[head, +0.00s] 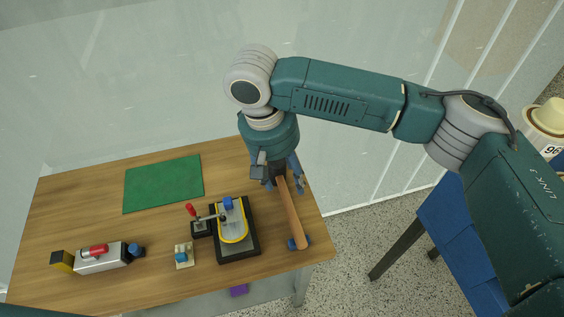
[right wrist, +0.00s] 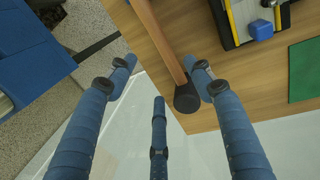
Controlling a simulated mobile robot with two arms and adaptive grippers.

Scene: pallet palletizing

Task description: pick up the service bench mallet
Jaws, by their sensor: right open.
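The mallet lies on the wooden bench at its right side. Its long wooden handle (head: 291,215) runs toward the near edge and ends in a blue piece (head: 298,243). My right gripper (head: 279,181) is over the far end of the mallet, pointing down, and partly hides it. In the right wrist view the open fingers (right wrist: 160,70) are spread. The handle (right wrist: 162,40) and its dark round end (right wrist: 187,98) show close to the right-hand finger. I cannot tell whether they touch. My left gripper is not in view.
The wooden bench (head: 80,205) carries a black tray with a yellow-edged fixture (head: 240,248) left of the mallet. A toggle clamp (head: 201,228), a small beige block (head: 184,255), a grey device (head: 100,260) and a green mat (head: 163,183) lie farther left.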

